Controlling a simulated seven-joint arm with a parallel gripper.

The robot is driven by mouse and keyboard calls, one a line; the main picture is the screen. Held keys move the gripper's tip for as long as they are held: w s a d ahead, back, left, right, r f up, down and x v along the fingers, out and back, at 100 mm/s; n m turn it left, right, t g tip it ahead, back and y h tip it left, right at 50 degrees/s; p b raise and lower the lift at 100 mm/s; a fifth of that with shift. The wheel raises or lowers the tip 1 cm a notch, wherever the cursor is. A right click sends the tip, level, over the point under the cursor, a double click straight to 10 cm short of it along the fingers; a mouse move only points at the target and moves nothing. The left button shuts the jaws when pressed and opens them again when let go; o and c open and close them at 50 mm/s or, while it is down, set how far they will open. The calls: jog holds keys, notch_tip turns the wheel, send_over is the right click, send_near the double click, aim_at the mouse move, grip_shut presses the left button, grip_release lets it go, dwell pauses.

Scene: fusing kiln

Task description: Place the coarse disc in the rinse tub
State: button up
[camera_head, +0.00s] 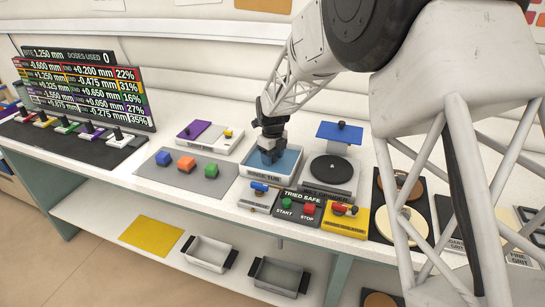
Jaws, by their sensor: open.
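The rinse tub (289,163) is a pale tray with blue inside, in the middle of the bench. My gripper (270,156) is low over the tub, with its fingers at or just above the blue surface. It is open. I cannot tell whether anything lies in the tub beneath the fingers. A dark disc (332,169) sits on the wet grinder (341,189) right of the tub. A brown disc (411,187) and a cream disc (414,227) lie on a dark board at the right, partly behind my arm. I cannot tell which disc is the coarse one.
A grey mat with blue, orange and green blocks (186,164) lies left of the tub. A start/stop panel (297,208), a yellow unit (345,222) and a blue raised plate (339,132) surround the grinder. Grey bins (208,252) stand on the lower shelf. A display board (84,88) stands left.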

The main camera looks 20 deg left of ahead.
aim_at(275, 157)
notch_tip(275, 157, up, 12)
dwell(0.7)
jog(key=shift+r, duration=0.1)
dwell(0.7)
jog(key=s+d+r+n, duration=0.3)
jog(key=s+d+r, duration=0.15)
jog(key=d, duration=0.55)
jog(key=s+d+r+n+t, duration=0.1)
jog(key=s+d+r+n, duration=0.25)
jog(key=s+d, duration=0.4)
jog(key=s+d+r+n, duration=0.3)
jog(key=d+n, duration=0.1)
jog(key=d, duration=0.7)
jog(key=s+d+f+n, duration=0.1)
jog(key=s+d+n, duration=0.3)
jog(key=s, duration=0.4)
jog(key=s+d+f+n+t, duration=0.1)
jog(key=s+d+n, duration=0.2)
jog(key=s+d, duration=0.4)
jog(key=s+d+f+n, duration=0.2)
jog(key=s+d+n, duration=0.2)
jog(key=s, duration=0.7)
jog(key=shift+d+n+t, duration=0.3)
jog(key=shift+d+n, duration=0.05)
jog(key=shift+d, duration=0.85)
